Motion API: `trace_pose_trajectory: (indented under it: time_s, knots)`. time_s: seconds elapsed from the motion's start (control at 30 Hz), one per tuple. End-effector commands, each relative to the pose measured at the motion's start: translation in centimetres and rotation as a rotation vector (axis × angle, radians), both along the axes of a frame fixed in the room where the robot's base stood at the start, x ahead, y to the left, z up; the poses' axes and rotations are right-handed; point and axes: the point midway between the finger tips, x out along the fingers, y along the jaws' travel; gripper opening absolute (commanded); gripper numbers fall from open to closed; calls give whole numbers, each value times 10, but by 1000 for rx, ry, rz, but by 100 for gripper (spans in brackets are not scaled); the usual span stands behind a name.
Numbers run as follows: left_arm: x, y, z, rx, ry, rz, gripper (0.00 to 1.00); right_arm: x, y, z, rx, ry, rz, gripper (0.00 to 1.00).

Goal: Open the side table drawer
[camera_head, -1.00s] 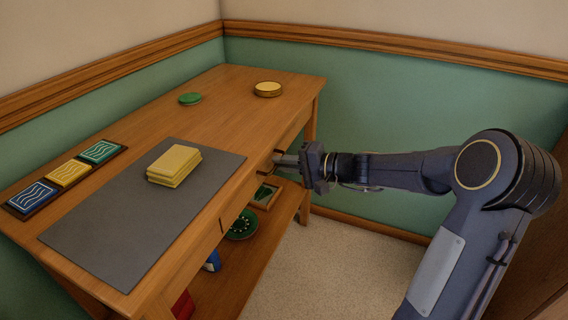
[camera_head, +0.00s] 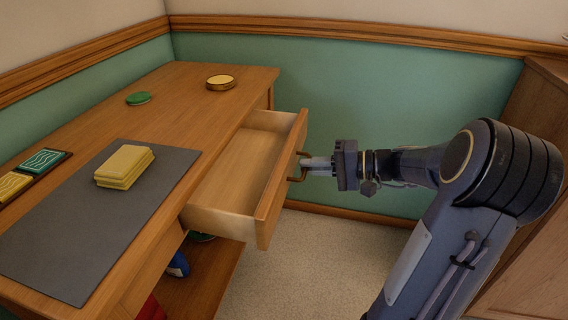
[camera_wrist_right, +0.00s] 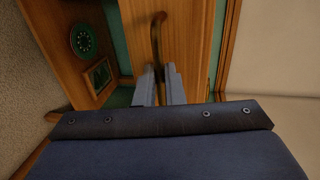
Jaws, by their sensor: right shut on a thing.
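The side table (camera_head: 190,92) is wooden and its drawer (camera_head: 235,175) stands pulled out, with its inside visible and empty. The drawer front (camera_head: 280,182) carries a bronze bar handle (camera_head: 292,178). My right gripper (camera_head: 308,165) is at the handle and shut on it, with the arm reaching in from the right. In the right wrist view the gripper fingers (camera_wrist_right: 160,85) close around the lower part of the handle (camera_wrist_right: 158,35) in front of the wooden drawer front. My left gripper is out of view.
On the tabletop are a grey mat (camera_head: 60,245) with a yellow block stack (camera_head: 124,166), a green disc (camera_head: 138,98) and a round yellow-topped tin (camera_head: 221,82). A lower shelf (camera_head: 205,280) holds items partly hidden under the drawer. Carpet (camera_head: 315,255) is clear.

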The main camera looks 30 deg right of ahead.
Motion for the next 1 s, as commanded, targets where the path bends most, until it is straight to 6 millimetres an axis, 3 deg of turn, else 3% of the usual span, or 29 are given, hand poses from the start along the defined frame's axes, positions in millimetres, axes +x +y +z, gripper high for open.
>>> trace_pose_trajectory:
  time_s: [0.2,0.63,0.67,0.8,1.0]
  knots:
    - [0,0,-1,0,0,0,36,-20,-18,-1,0,2,1,0]
    - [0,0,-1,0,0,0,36,-24,-21,-1,0,1,4,0]
    - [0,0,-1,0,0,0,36,-24,-21,-1,0,1,4,10]
    - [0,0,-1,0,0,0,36,-24,-21,0,0,0,3,28]
    - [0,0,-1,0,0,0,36,-24,-21,0,0,0,2,30]
